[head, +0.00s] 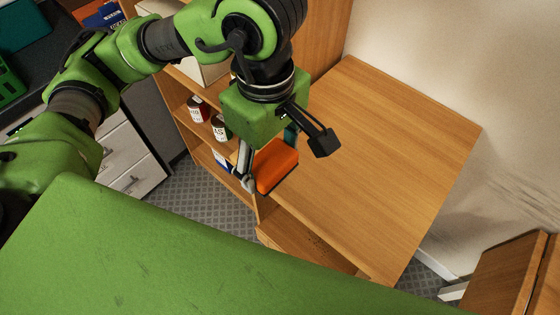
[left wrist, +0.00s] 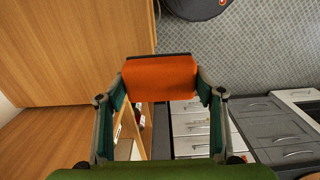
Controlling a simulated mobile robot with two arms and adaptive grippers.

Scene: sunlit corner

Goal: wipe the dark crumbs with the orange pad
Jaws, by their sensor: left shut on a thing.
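The orange pad (head: 277,167) is in my left gripper (head: 268,160), near the left edge of the wooden tabletop (head: 400,150). In the left wrist view the pad (left wrist: 160,80) sits squarely between the two fingers of the left gripper (left wrist: 160,92), which is shut on it. The pad looks raised and beside the wood, but I cannot tell its exact height. A few tiny dark specks (head: 318,242) show on the lower wooden surface below the pad; they are too small to tell if they are crumbs. My right gripper is not in view.
A wooden shelf unit with jars (head: 198,109) stands left of the tabletop, close to my left gripper. White drawers (head: 127,155) stand farther left, with grey patterned floor (head: 195,195) between. A pale wall (head: 430,60) borders the tabletop. The tabletop looks clear.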

